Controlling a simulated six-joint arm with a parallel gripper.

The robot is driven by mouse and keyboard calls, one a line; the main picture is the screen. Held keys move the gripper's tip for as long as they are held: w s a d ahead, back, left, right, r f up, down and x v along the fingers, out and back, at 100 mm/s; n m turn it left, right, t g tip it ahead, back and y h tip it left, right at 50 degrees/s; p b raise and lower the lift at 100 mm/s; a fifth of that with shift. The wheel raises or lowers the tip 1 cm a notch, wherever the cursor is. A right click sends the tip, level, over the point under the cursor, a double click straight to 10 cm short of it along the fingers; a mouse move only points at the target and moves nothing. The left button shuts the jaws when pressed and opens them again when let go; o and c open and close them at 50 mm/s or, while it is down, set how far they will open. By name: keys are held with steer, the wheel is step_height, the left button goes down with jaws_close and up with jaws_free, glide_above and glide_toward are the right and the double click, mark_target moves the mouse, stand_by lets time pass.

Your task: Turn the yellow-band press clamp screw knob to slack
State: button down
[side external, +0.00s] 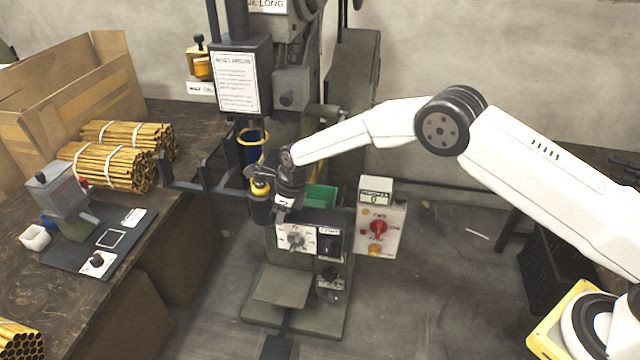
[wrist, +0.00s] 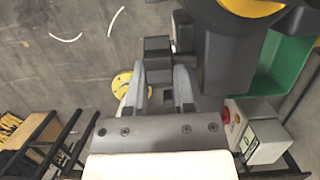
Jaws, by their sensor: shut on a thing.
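My gripper (wrist: 160,74) has its two grey fingers closed on a dark, blocky knob (wrist: 157,48) in the wrist view. I take this to be the clamp screw knob. It sits beside the dark press body (wrist: 228,55), which has a yellow part above it. In the side view my gripper (side external: 268,178) is at the front of the press, beside a dark cylinder with a yellow band (side external: 260,188). The knob is hidden there by my wrist, and its turn angle cannot be read.
A green bin (side external: 320,197) is just right of my gripper. Below it is a panel with dials (side external: 295,238); a control box with a red knob (side external: 378,229) stands to the right. Dark rails (side external: 195,180) and a workbench (side external: 175,205) with tube bundles (side external: 110,165) are at left.

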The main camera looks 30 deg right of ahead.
steer(key=shift+w+a+r+g+h, duration=0.1)
steer(key=shift+g+h, duration=0.45)
steer(key=shift+h, duration=0.05)
steer(key=shift+a+r+g+h, duration=0.1)
steer(key=shift+g+h, duration=0.45)
steer(key=shift+h, duration=0.05)
steer(key=shift+c, duration=2.3)
jaws_free()
steer(key=shift+r, duration=1.5)
steer(key=s+d+r, duration=0.3)
steer(key=s+r, duration=0.7)
steer(key=s, duration=0.3)
steer(key=shift+s+d, duration=0.25)
steer(key=shift+d, duration=0.15)
steer(key=shift+f, duration=0.1)
